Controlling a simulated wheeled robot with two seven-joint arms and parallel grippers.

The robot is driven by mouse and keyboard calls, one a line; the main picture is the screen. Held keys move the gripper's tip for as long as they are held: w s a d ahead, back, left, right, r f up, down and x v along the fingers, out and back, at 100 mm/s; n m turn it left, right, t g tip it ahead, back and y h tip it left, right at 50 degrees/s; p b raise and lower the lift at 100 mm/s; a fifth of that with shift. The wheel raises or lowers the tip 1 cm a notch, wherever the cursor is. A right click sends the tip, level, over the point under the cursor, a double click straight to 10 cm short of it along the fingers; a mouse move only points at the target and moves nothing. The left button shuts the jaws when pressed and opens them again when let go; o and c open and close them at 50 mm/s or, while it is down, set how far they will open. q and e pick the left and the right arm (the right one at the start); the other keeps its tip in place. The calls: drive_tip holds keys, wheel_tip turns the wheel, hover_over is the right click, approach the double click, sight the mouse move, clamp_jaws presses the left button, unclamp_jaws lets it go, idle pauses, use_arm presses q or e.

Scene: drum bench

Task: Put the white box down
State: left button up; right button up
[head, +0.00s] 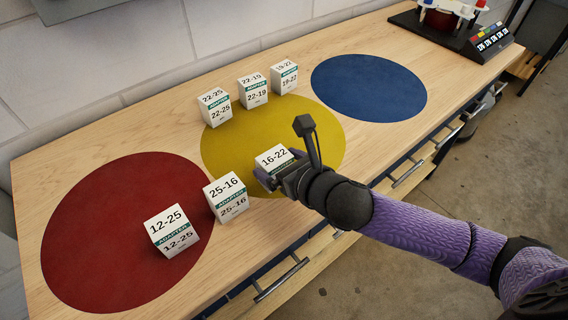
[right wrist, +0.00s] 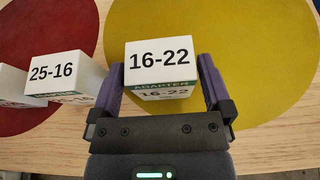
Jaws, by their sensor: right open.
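The white box labelled 16-22 (head: 273,157) is at the near part of the yellow disc (head: 222,150) on the bench. It also shows in the right wrist view (right wrist: 159,62), upright, with its top and label side in sight. My right gripper (head: 272,180) is open, with one finger on each side of this box. In the head view the gripper hides the box's lower part, and its contact with the disc cannot be seen. My left gripper is in neither view.
Boxes 25-16 (head: 227,196) and 12-25 (head: 171,231) stand to the left, by and on the red disc (head: 90,215). Three more boxes, one being 22-19 (head: 253,90), line the yellow disc's far edge. The blue disc (head: 369,88) is clear. A black device (head: 455,32) stands far right.

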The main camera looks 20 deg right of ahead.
drive_tip(key=shift+s+d+r, duration=0.1)
drive_tip(key=shift+s+r, duration=0.15)
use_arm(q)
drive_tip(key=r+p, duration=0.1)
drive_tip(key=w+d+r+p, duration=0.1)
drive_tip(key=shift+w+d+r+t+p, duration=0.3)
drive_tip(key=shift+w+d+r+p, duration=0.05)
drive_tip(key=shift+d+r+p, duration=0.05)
use_arm(e)
drive_tip(key=v, duration=1.1)
drive_tip(key=shift+s, duration=0.2)
